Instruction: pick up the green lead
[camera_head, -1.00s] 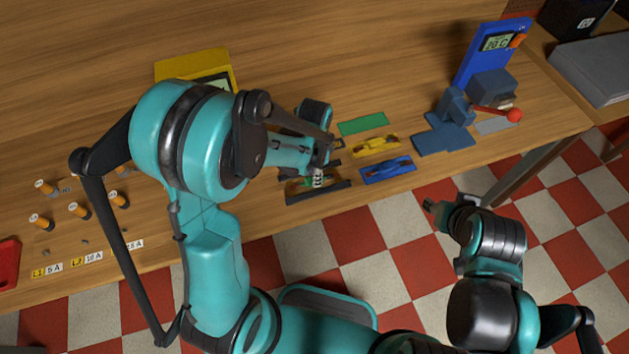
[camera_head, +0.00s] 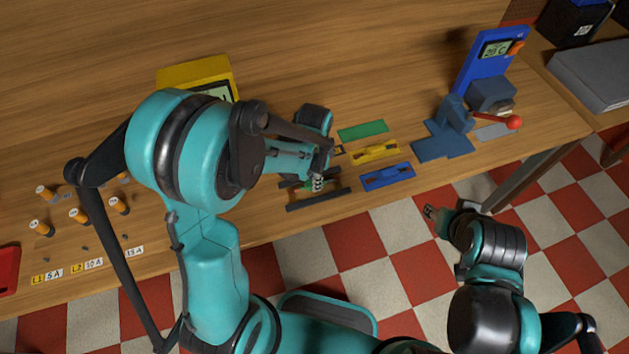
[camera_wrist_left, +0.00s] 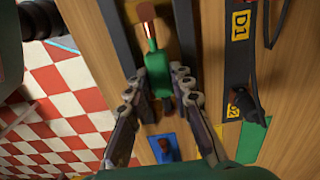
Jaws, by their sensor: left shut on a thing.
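The green lead (camera_wrist_left: 158,72) has a green body with a thin metal end pointing up in the left wrist view. My left gripper (camera_wrist_left: 158,93) is shut on the green body, one finger on each side. In the head view my left gripper (camera_head: 317,180) is low by the dark rails near the table's front edge; my arm hides part of that spot. The lead lies between two dark rails in the wrist view; I cannot tell whether it touches the surface. My right gripper (camera_head: 430,211) is over the floor, too small to judge.
Green (camera_head: 362,131), yellow (camera_head: 374,152) and blue (camera_head: 387,177) plates lie right of my left gripper. A blue-grey stand (camera_head: 443,138) and a red-knobbed lever (camera_head: 513,122) are farther right. Orange-and-white posts (camera_head: 79,212) stand at left. A yellow meter (camera_head: 193,73) lies behind my arm.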

